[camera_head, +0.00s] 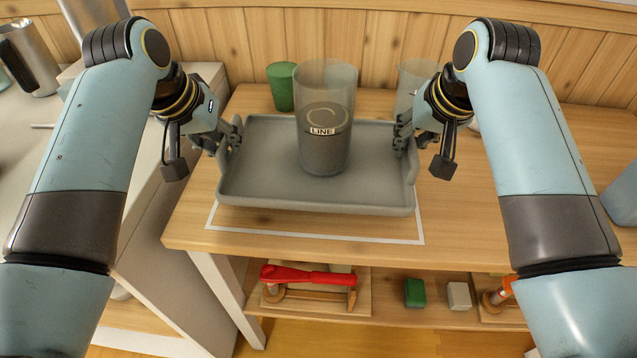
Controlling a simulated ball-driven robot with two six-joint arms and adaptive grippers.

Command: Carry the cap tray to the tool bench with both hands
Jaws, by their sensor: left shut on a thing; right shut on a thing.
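The cap tray (260,185) is grey with raised side handles. It is over the wooden tool bench (455,210), above or within a white outlined rectangle; I cannot tell if it touches the bench top. A tall clear jar (325,105) labelled "LINE" stands upright on the tray, with dark contents in its lower part. My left gripper (233,138) is shut on the tray's left handle. My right gripper (402,137) is shut on the tray's right handle. The fingertips are partly hidden against the handles.
A green cup (281,86) and a clear container (415,78) stand behind the tray. A metal jug (28,58) is on the left counter. The shelf below holds a red-handled tool (308,276), a green block (414,293) and a white block (458,296). Bench space at the right is mostly clear.

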